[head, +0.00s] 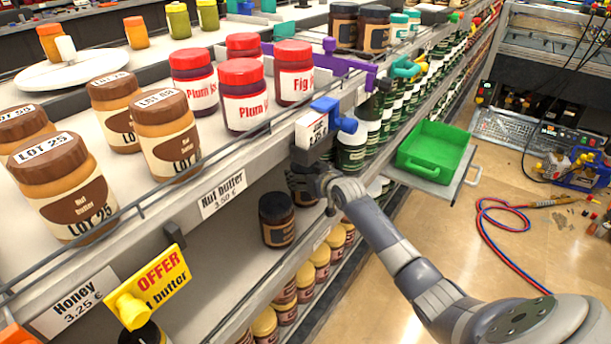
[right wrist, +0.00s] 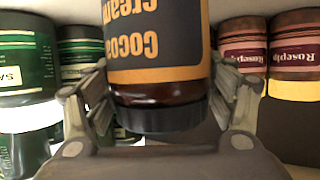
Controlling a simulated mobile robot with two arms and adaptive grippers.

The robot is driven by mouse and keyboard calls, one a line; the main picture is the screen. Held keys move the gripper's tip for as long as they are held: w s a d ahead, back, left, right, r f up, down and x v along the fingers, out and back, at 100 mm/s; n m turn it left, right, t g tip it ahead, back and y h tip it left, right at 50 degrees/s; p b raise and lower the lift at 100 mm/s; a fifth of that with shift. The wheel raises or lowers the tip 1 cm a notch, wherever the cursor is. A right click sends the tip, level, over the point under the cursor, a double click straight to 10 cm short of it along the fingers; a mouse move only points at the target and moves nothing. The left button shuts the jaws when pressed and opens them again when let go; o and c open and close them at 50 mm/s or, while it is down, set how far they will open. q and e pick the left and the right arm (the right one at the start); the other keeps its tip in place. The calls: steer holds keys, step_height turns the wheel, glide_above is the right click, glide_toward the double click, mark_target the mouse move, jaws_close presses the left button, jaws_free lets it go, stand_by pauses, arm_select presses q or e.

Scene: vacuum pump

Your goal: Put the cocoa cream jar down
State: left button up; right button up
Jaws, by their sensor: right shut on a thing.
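In the right wrist view my right gripper (right wrist: 160,105) is shut on the cocoa cream jar (right wrist: 155,50), with a finger on each side. The jar has a dark label with orange lettering, upside down in that view, and a black lid. In the head view my right gripper (head: 305,183) is at the front of the shelf unit, just below the upper shelf's edge. A dark jar (head: 277,220) with an orange band stands on the lower shelf beside it. The head view does not clearly show the held jar, partly hidden by the gripper. My left gripper is not in view.
Nut butter jars (head: 165,135) and red-lidded jars (head: 245,95) stand on the upper shelf. Green jars (right wrist: 25,55) and rosehip jars (right wrist: 296,55) flank the held jar. The lower shelf (head: 215,265) has bare room at left. A green tray (head: 435,150) sticks out at right.

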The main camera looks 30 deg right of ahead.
steer(key=shift+r, duration=0.2)
steer(key=o, duration=1.7)
steer(key=shift+f, duration=0.25)
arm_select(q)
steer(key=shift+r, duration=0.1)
arm_select(e)
steer(key=shift+s+r, duration=0.15)
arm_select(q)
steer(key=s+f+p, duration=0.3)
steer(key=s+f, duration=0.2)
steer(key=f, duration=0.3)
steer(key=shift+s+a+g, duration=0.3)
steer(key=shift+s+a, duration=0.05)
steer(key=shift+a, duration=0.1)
arm_select(e)
steer(key=v, duration=1.1)
steer(key=shift+s, duration=0.4)
